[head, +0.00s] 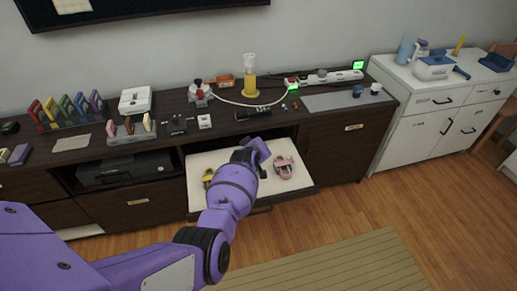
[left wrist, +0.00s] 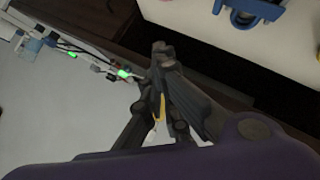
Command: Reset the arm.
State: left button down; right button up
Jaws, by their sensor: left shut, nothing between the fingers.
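My left arm, purple, reaches in from the lower left of the head view. Its gripper (head: 258,158) hangs over the pulled-out white drawer (head: 230,160), between a pink object (head: 285,167) and a yellow one (head: 208,178). The arm partly hides the drawer. In the left wrist view the dark fingers (left wrist: 162,50) are together and hold nothing. My right gripper is in neither view.
The dark cabinet top behind the drawer carries a row of coloured pieces (head: 68,110), a yellow stand (head: 249,84) and a power strip (head: 325,77). A white cabinet (head: 432,98) stands right. Wooden floor and a rug (head: 335,265) lie in front.

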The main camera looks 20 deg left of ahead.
pick_arm(q)
notch_tip(320, 180, up, 9)
jog(key=s+m+t+p, duration=0.1)
jog(key=s+m+t, duration=0.1)
jog(key=m, duration=0.1)
jog(key=s+f+m+g, duration=0.1)
jog(key=s+f, duration=0.4)
jog(key=s, duration=1.2)
jog(key=s+f+m+g, duration=0.2)
jog(key=s+f, duration=0.3)
jog(key=s, duration=1.3)
jog(key=s+a+f+m+g, duration=0.1)
jog(key=s+f+m, duration=0.2)
jog(key=s, duration=1.4)
notch_tip(320, 180, down, 3)
jog(key=shift+s+m+g, duration=0.3)
jog(key=shift+s, duration=0.1)
